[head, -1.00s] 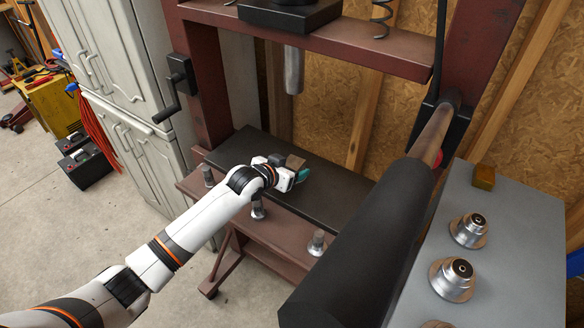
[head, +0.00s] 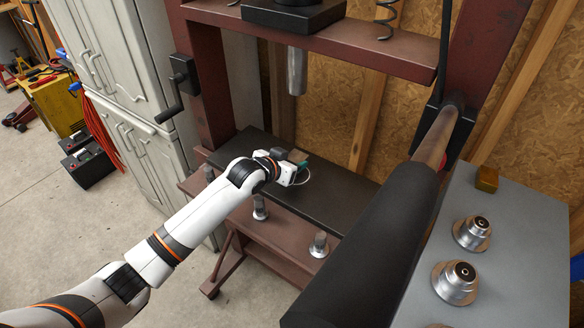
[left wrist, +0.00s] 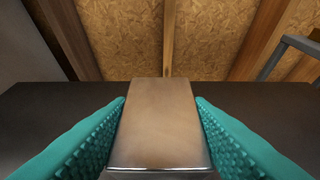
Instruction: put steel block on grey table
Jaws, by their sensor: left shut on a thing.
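The steel block (left wrist: 158,125) is between the teal fingers of my left gripper (left wrist: 160,135) in the left wrist view, and the fingers are shut on its two sides. In the head view my left gripper (head: 301,168) is over the dark press bed (head: 335,205), and the block is mostly hidden by it. I cannot tell whether the block touches the bed. The grey table (head: 525,235) stands at the right, apart from the gripper. My right gripper is not in view.
A small brass block (head: 487,179) and metal fittings (head: 472,232) stand on the grey table. A thick black-gripped lever (head: 375,235) slants between the bed and the table. The press ram (head: 297,72) hangs above the bed. A cabinet (head: 120,110) is at left.

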